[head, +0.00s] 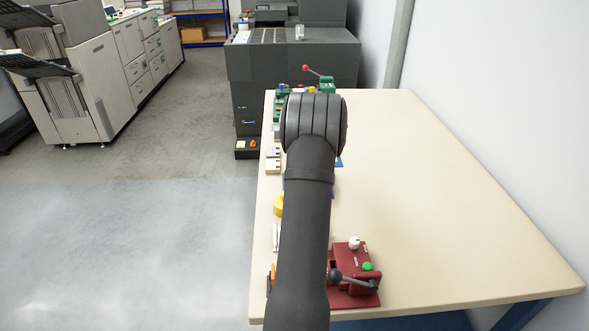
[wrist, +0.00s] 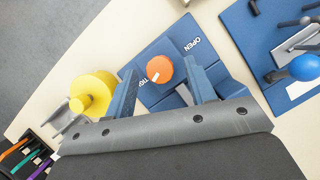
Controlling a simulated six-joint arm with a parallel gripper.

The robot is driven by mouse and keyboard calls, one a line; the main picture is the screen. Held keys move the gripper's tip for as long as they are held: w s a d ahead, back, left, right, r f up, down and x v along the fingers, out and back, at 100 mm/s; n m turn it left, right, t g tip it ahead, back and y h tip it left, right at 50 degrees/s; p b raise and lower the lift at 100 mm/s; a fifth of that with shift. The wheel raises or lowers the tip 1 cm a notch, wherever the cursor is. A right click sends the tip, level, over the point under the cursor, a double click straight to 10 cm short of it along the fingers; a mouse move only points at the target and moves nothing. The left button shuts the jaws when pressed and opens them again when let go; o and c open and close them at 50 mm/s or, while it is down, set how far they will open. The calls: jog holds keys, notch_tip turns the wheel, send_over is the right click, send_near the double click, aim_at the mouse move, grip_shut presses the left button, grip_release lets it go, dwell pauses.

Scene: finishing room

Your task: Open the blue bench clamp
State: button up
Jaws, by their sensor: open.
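In the wrist view, a blue fixture with a blue ball-ended lever (wrist: 303,67) and a grey metal bar stands at the upper right on a blue base plate (wrist: 246,28). It looks like the blue bench clamp, cut off by the picture edge. My gripper (wrist: 161,66) is open and empty, its two blue fingers spread on either side of an orange round knob (wrist: 160,70) on another blue plate (wrist: 182,37) marked "OPEN". I cannot tell whether the fingers touch it. The clamp is off to the right of the fingers. In the head view my arm hides most of this.
A yellow reel-like object (wrist: 92,95) lies left of my gripper. A dark rack with coloured items (wrist: 22,160) is at lower left. In the head view, a red fixture (head: 355,285) is near, a green one with a red-ball lever (head: 320,78) far. The tabletop (head: 440,200) is clear on the right.

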jog(key=shift+a+f, duration=0.1)
jog(key=shift+f, duration=0.3)
jog(key=shift+c, duration=0.4)
jog(key=c, duration=0.9)
jog(key=shift+w, duration=0.1)
